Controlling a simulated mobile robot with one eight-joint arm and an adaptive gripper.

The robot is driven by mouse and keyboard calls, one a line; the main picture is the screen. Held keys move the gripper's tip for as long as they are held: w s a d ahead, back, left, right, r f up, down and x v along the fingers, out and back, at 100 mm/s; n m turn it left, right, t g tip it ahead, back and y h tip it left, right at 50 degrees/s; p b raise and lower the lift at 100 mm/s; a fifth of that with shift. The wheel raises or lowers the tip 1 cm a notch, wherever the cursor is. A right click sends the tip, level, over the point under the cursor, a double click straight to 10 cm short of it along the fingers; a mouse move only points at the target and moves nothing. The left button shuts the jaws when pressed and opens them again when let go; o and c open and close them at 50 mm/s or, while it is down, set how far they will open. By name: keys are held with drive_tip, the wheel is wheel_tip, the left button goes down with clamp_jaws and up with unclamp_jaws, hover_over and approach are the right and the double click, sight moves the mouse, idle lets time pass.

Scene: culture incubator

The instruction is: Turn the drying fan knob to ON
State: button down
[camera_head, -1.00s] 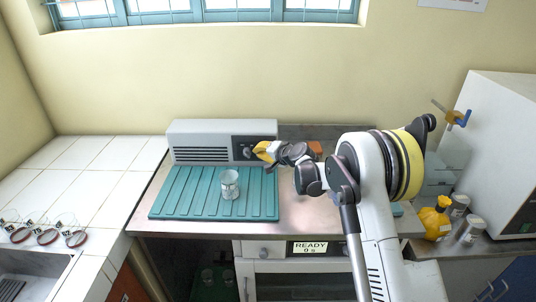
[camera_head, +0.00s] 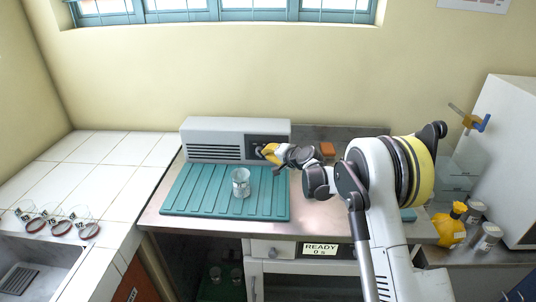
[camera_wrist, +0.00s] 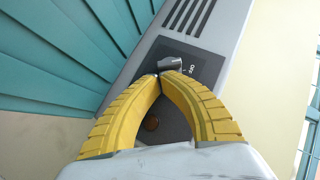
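The drying fan is a grey box (camera_head: 210,133) with a slotted vent, standing behind the teal drying mat (camera_head: 185,200). Its dark control panel (camera_wrist: 202,62) carries a grey knob (camera_wrist: 171,62) with small white lettering beside it, too small to read surely. My gripper (camera_head: 266,153) is in front of the panel and partly covers it in the head view. In the wrist view my gripper (camera_wrist: 164,74) has its two yellow fingers brought together at the tips, right at the knob's near side. Whether the tips touch the knob I cannot tell.
A glass beaker (camera_head: 241,182) stands on the mat, left of my gripper. A yellow bottle (camera_head: 450,226) and jars stand at the far right. Glassware (camera_head: 55,221) lies by the sink at left.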

drive_tip(key=shift+a+f+b, duration=0.55)
drive_tip(key=shift+f+b, duration=0.1)
drive_tip(key=shift+f, duration=0.2)
drive_tip(key=shift+s+a+f, duration=0.1)
drive_tip(key=shift+a+f, duration=0.15)
idle(0.3)
